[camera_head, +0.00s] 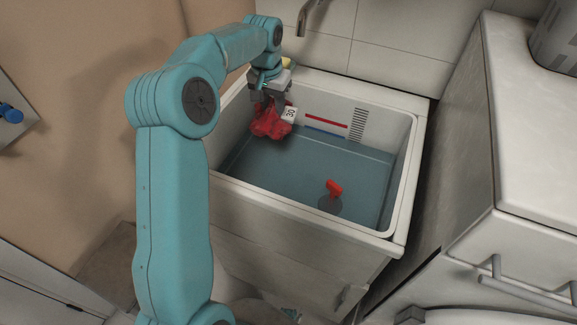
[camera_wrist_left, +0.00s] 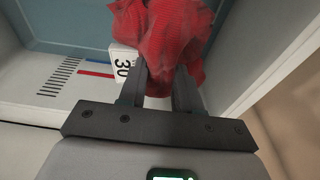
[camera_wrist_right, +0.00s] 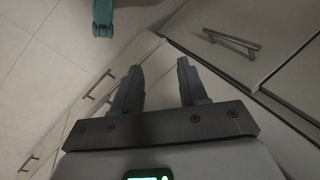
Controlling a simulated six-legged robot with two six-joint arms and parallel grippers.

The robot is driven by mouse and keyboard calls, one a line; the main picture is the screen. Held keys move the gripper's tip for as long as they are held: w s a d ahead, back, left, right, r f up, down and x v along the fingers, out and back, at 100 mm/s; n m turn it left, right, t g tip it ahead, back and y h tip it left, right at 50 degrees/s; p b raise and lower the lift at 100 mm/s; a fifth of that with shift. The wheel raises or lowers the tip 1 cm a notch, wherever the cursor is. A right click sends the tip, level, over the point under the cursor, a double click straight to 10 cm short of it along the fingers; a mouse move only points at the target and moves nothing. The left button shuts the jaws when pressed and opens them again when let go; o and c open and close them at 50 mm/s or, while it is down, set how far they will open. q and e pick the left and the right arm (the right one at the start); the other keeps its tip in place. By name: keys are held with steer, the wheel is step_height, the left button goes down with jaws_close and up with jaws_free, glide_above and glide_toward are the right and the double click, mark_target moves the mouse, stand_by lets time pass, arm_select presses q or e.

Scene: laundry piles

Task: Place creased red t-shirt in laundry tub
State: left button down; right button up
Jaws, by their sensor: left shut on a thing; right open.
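The creased red t-shirt (camera_head: 270,123) hangs bunched from my left gripper (camera_head: 270,101), inside the rim of the laundry tub (camera_head: 411,165) at its back left. My left gripper is shut on the shirt. In the left wrist view the red t-shirt (camera_wrist_left: 165,35) sits between and beyond the fingers, with the tub floor behind it. I cannot tell whether the shirt touches the tub wall. The tub holds bluish water or has a blue floor. My right gripper (camera_wrist_right: 160,80) is open and empty, facing cabinet fronts, away from the tub.
A red-handled plug (camera_head: 334,190) stands on the tub floor at the front right. A white tag marked 30 (camera_head: 289,114) is beside the shirt. A faucet (camera_head: 303,20) is behind the tub. A white counter (camera_head: 530,120) stands to the right. The middle of the tub is clear.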

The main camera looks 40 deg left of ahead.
arm_select(q)
steer(key=shift+w+f+b, duration=0.1)
steer(key=shift+f+b, duration=0.45)
steer(key=shift+f, duration=7.75)
steer(key=shift+d, duration=0.1)
steer(key=shift+f, duration=0.25)
steer(key=c, duration=0.8)
jaws_free()
steer(key=shift+r, duration=0.1)
